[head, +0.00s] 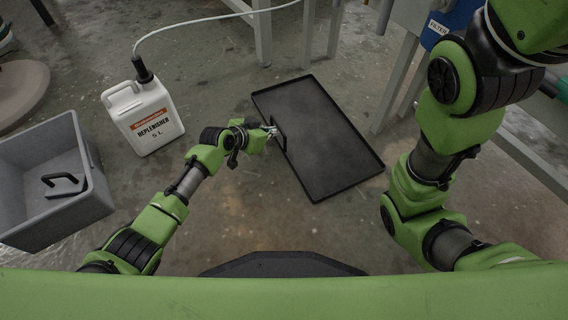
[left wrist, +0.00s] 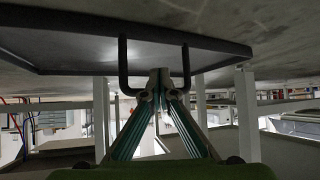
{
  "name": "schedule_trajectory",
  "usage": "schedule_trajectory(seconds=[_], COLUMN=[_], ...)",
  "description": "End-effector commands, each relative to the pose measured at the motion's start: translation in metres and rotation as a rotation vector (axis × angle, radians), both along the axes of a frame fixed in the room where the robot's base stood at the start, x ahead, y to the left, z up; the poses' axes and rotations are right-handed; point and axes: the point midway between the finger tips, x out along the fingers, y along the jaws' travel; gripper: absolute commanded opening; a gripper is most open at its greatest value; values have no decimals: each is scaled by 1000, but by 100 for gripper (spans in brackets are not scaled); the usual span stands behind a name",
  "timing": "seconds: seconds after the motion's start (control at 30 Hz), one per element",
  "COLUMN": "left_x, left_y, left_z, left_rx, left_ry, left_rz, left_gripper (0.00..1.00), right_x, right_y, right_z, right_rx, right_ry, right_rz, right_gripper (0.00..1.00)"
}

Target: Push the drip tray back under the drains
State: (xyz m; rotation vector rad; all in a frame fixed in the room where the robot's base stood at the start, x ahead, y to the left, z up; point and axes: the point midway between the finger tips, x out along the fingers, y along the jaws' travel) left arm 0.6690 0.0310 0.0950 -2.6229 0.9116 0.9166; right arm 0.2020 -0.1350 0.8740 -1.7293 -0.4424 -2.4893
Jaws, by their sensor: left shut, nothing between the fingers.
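The drip tray (head: 325,130) is a flat, dark rectangle with a low rim. It lies on the floor, angled, in front of the white frame legs. A black bar handle (head: 280,138) is on its left long edge. My left gripper (head: 272,130) is at this handle, shut and empty. In the left wrist view the tray (left wrist: 75,48) is at the top, and the handle (left wrist: 124,65) stands out from its edge. The closed fingertips (left wrist: 160,78) lie between the handle's two posts; I cannot tell whether they touch it. My right gripper is out of view.
A white replenisher jug (head: 145,118) with a hose stands left of the left arm. A grey bin (head: 85,205) holding a black handled item is at far left. White frame legs (head: 262,40) stand behind the tray. Bare floor lies in front of it.

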Motion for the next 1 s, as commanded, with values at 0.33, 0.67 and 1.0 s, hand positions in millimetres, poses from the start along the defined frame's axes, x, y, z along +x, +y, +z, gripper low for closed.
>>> schedule_trajectory(seconds=[0.33,0.67,1.0], left_x=[19,34,35], left_y=[-15,-28,-28], left_z=[2,1,10], left_rx=[-7,-5,-5], left_ry=[-6,-6,-4], left_rz=[0,0,0], left_gripper=[0,0,0], right_x=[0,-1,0], right_y=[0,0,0], right_z=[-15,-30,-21], right_rx=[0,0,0], right_ry=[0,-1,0], right_rz=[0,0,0], right_gripper=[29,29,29])
